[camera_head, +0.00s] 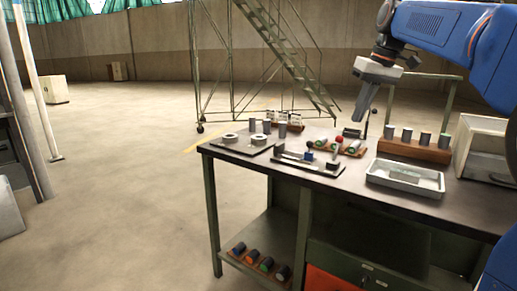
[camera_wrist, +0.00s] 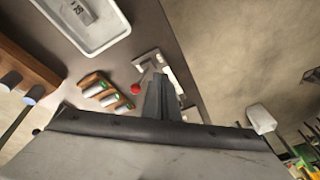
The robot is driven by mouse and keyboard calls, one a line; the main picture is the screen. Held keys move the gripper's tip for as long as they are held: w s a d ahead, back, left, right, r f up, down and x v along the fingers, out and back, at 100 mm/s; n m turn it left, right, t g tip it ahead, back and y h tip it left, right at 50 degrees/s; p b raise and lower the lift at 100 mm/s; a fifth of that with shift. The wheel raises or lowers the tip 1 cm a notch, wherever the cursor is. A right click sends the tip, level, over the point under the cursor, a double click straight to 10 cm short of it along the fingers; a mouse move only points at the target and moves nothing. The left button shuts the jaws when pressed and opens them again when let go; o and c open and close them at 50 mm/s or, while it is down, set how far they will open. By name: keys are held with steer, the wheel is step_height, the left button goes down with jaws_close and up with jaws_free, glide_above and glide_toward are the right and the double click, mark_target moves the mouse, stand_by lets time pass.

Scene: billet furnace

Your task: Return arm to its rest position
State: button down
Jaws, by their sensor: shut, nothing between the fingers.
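My gripper (camera_head: 364,108) hangs from my blue arm above the right half of the dark workbench (camera_head: 330,184). Its fingers point down and are shut, with nothing held. In the wrist view the closed fingers (camera_wrist: 160,98) show over the bench edge, near a red ball-like knob (camera_wrist: 136,88) and a wooden rack of cylinders (camera_wrist: 104,92). The fingers look well above the bench top and apart from the things on it.
A grey tray (camera_head: 404,190) and a wooden block with several cylinders (camera_head: 414,150) stand at the right, beside a white box (camera_head: 482,150). Two ring-shaped pieces lie on a plate (camera_head: 240,147) at the left. A metal staircase (camera_head: 285,55) stands behind.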

steer(key=s+f+m+t+h, duration=0.2)
steer(key=s+f+m, duration=0.1)
steer(key=s+f, duration=2.9)
steer(key=shift+s+a+f, duration=0.2)
steer(key=shift+s+f, duration=0.05)
steer(key=shift+s, duration=0.95)
